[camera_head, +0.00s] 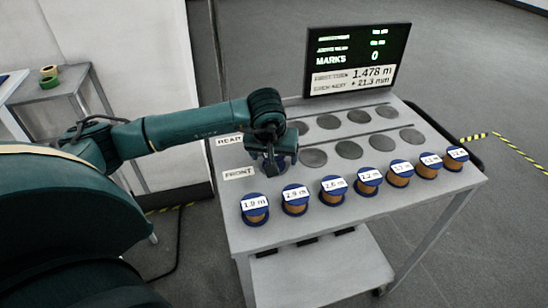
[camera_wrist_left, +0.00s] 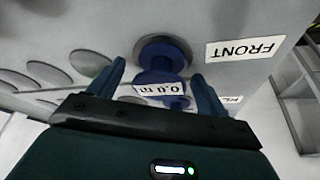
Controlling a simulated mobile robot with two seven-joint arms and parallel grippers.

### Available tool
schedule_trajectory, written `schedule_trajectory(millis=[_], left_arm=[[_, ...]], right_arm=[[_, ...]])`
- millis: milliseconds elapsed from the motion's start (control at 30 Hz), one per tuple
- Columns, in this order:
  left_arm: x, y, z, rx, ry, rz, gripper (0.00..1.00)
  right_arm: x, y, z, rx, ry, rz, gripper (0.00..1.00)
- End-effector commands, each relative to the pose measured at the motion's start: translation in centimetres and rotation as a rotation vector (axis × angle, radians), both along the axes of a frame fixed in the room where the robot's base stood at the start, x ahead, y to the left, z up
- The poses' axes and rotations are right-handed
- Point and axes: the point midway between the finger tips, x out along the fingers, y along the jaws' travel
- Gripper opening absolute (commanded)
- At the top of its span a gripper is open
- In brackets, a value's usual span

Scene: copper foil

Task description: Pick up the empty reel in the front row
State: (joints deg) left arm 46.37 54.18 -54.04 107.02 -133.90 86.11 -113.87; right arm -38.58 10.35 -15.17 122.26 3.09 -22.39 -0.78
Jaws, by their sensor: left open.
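My left gripper (camera_head: 275,160) is over the left end of the table, beside the FRONT label, pointing down. In the left wrist view my gripper (camera_wrist_left: 158,70) is open, with one blue finger on each side of a blue reel. This reel (camera_wrist_left: 170,52) bears a tag reading 0.0 m and shows no copper winding. It sits on a round grey spot. Whether the fingers touch it I cannot tell. In the head view the gripper mostly hides this reel. My right gripper is not in view.
Several blue reels with copper winding and length tags, such as one reel (camera_head: 295,200), line the table's near edge. Empty round grey spots (camera_head: 349,150) lie in two rows behind. A black display (camera_head: 357,60) stands at the back. A side table (camera_head: 60,92) holds tape rolls.

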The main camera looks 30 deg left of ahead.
Motion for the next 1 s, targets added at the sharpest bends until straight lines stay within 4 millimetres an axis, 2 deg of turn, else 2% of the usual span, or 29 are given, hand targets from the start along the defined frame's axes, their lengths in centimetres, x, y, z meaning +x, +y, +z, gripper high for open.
schedule_trajectory(millis=[100, 667, 900, 1000], left_arm=[[0.0, -0.02, 0.02, 0.0, 0.0, 0.0, 0.76], [0.0, -0.02, 0.08, 0.0, 0.0, 0.0, 0.3], [0.02, -0.01, 0.2, 0.0, -0.002, 0.001, 0.29], [0.1, 0.0, 1.0, 0.001, -0.005, 0.001, 0.29]], right_arm=[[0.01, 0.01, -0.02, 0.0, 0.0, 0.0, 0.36], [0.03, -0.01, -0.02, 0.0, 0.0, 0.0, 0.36], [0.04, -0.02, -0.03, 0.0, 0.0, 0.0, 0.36], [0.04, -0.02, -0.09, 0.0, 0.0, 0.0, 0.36]])
